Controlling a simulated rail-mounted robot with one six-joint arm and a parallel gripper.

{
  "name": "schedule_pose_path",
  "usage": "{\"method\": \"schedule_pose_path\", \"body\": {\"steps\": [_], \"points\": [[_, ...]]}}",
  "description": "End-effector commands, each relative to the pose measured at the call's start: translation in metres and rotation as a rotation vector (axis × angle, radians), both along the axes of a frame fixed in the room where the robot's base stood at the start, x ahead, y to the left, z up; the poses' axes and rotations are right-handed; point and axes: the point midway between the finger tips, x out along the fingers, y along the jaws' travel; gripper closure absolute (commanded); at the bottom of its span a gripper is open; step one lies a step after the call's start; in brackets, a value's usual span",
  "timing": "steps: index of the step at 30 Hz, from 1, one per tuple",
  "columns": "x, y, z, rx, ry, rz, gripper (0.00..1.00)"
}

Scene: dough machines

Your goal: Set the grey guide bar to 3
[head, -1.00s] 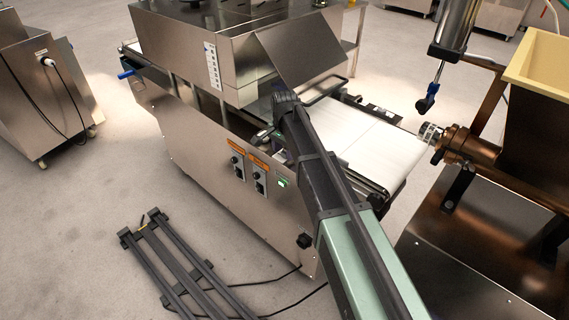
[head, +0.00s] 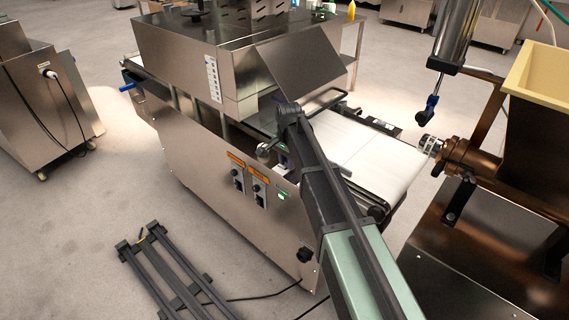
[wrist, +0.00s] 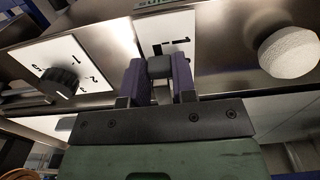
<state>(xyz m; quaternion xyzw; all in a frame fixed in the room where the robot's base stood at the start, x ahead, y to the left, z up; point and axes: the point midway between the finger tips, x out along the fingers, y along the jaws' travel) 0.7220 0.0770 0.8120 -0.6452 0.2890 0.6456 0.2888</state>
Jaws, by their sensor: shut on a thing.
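In the wrist view the two purple fingers of my gripper (wrist: 160,72) are closed on a small dark grey block (wrist: 160,66), which looks like the grip of the grey guide bar. The bar's own length is not clear. Behind the block is a white scale plate (wrist: 178,28) with dark marks and a figure that looks like 1. The block covers part of the plate, so the setting cannot be read. In the head view my dark wrist (head: 291,115) reaches to the machine's near side beside the white belt (head: 365,150); the fingers are hidden there.
Left in the wrist view is a black knob (wrist: 60,82) on a numbered white plate. A round whitish knob (wrist: 288,52) is at the right. The head view shows the machine's steel hood (head: 190,50), front switches (head: 259,190) and a dark rack (head: 165,265) on the floor.

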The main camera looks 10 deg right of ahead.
Motion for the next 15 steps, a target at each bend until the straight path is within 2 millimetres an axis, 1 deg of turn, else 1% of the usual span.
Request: {"method": "schedule_pose_path", "body": {"steps": [1, 2, 9, 10, 14, 15], "points": [[0.0056, -0.0045, 0.0001, 0.000, -0.001, -0.002, 1.00], [0.0067, -0.0060, 0.0001, 0.000, -0.001, -0.002, 1.00], [0.0059, -0.0065, 0.0000, -0.001, -0.001, -0.001, 1.00], [0.0060, -0.0064, 0.0000, -0.001, -0.001, -0.001, 0.72], [0.0059, -0.0064, 0.0000, -0.001, -0.001, -0.001, 0.52], [0.0059, -0.0064, 0.0000, -0.001, -0.001, -0.001, 0.49]]}}
